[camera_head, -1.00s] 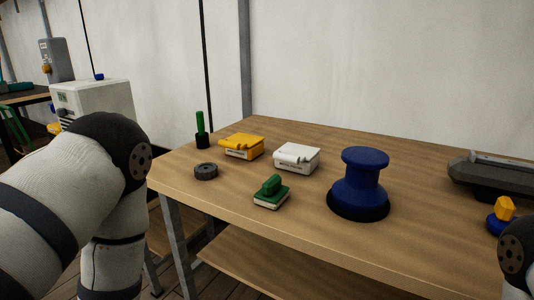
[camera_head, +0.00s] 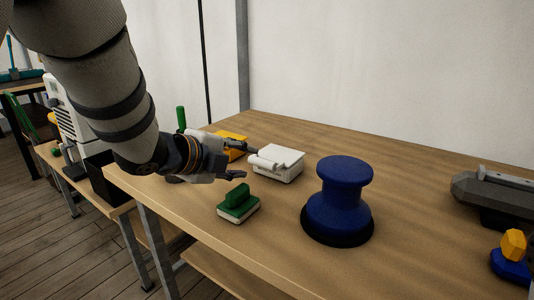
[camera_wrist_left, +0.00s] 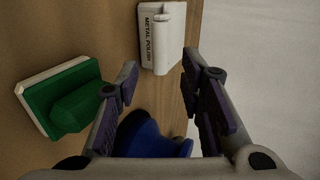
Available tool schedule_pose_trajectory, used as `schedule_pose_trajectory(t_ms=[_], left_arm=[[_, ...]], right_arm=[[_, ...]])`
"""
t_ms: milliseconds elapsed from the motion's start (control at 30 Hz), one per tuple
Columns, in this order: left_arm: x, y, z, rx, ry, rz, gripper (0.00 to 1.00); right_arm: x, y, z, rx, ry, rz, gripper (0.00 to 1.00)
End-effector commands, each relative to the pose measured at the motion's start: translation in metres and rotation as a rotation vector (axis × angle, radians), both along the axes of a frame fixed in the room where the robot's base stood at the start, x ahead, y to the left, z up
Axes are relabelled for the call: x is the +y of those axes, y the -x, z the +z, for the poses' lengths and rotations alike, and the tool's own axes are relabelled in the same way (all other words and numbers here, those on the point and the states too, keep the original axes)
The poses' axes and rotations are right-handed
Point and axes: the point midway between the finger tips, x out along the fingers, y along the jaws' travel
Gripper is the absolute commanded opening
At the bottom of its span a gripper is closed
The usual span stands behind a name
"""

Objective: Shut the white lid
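The white box with its white lid (camera_head: 280,160) sits on the wooden table, left of the big blue knob-shaped piece. It also shows at the top of the left wrist view (camera_wrist_left: 158,35), with "METAL POLISH" printed on it. I cannot tell for certain how far its lid stands open. My left gripper (camera_head: 248,164) is at the box's left side, fingers spread and pointing at it. In the left wrist view the open fingers (camera_wrist_left: 160,72) have nothing between them, and the box lies ahead of them. My right gripper is out of view.
A green-topped block (camera_head: 238,204) lies just in front of my left gripper. A yellow box (camera_head: 235,141) is partly hidden behind it. The blue knob-shaped piece (camera_head: 338,205) stands to the right. The table's back right is clear up to a dark grey case (camera_head: 490,195).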

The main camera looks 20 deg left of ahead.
Motion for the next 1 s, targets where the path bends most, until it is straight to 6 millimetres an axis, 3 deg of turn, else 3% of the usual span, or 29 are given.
schedule_pose_trajectory(t_ms=[233, 600, 700, 867, 1000], left_arm=[[-0.003, -0.009, -0.006, 0.002, 0.0, 0.0, 0.35], [-0.02, -0.055, -0.031, 0.002, 0.003, 0.0, 0.35], [-0.025, -0.068, -0.046, 0.012, 0.002, 0.001, 0.35], [-0.024, -0.066, -0.039, 0.004, 0.002, 0.002, 0.01], [-0.024, -0.066, -0.038, 0.004, 0.002, 0.003, 0.0]], right_arm=[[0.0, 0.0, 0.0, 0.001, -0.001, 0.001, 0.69], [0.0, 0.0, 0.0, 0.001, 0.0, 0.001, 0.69], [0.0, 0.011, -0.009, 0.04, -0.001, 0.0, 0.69], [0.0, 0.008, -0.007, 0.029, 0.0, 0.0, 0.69], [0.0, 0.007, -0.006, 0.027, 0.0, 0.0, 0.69]])
